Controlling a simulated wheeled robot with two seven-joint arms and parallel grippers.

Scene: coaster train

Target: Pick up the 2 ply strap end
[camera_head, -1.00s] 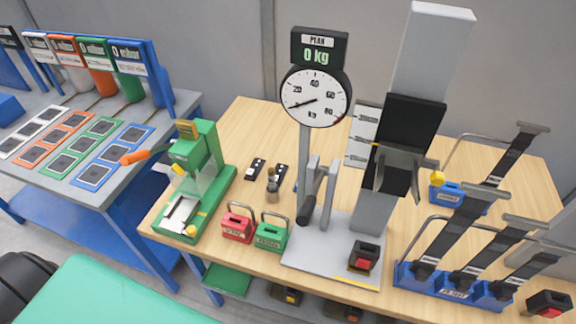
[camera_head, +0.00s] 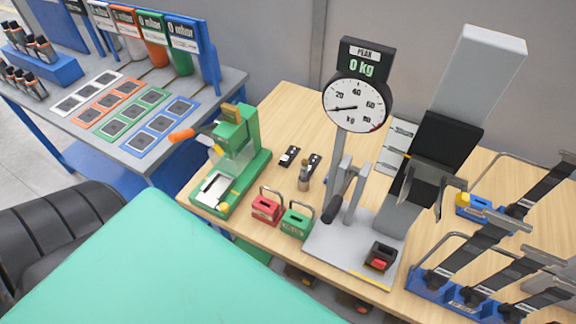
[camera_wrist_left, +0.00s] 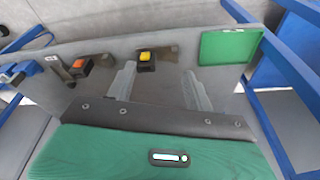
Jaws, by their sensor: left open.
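Several dark webbing straps (camera_head: 468,250) with grey metal end bars stand in a blue rack (camera_head: 425,284) at the lower right of the head view. Another strap (camera_head: 548,183) rises beside a small blue block (camera_head: 473,208) behind them. I cannot read which strap is the 2 ply one. My left gripper (camera_wrist_left: 158,86) is open and empty in the left wrist view, above a grey shelf surface. It is not visible in the head view, so it is apart from the straps. My right gripper is not in view.
A tall grey pull tester (camera_head: 455,120) with a dial gauge (camera_head: 357,105) stands on the wooden table. A green press (camera_head: 236,160), a red block (camera_head: 266,208) and a green block (camera_head: 297,222) stand left of it. The left wrist view shows a green tray (camera_wrist_left: 228,47).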

